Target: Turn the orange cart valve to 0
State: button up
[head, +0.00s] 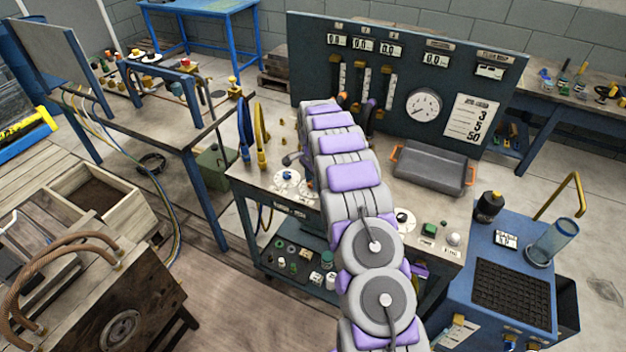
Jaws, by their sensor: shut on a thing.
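My grey and purple arm reaches up over the middle of the instrument cart (245,176) and hides part of its top. My gripper is hidden behind the arm, so I cannot see its jaws or what they touch. A small orange piece (342,97) shows above the arm, in front of the panel; I cannot tell if it belongs to the valve. A white dial with a blue knob (287,177) lies left of the arm, and another white dial (404,220) lies right of it. I cannot clearly make out the orange valve or its setting.
A dark panel (408,60) with gauges stands behind the cart. A grey tray with orange handles (430,168) sits on the cart's right. Blue and yellow hoses (262,135) stand at its left. A blue cabinet (480,315) is close on the right, a wooden crate (75,165) on the left.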

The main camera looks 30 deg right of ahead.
jog(key=shift+r+n+p, duration=0.1)
jog(key=shift+n+p, duration=0.3)
jog(key=n+p, duration=0.2)
jog(key=n, duration=0.1)
jog(key=shift+a+r+p, duration=0.1)
jog(key=shift+p, duration=0.25)
jog(key=n+p, duration=0.2)
jog(key=n, duration=0.1)
jog(key=shift+w+n, duration=0.1)
jog(key=shift+n, duration=0.2)
jog(key=n+p, duration=0.2)
jog(key=n, duration=0.1)
jog(key=shift+n, duration=0.3)
jog(key=n+p, duration=0.1)
jog(key=n, duration=0.3)
jog(key=shift+n, duration=0.3)
jog(key=n+p, duration=0.2)
jog(key=n, duration=0.3)
jog(key=n+p, duration=0.1)
jog(key=n, duration=0.4)
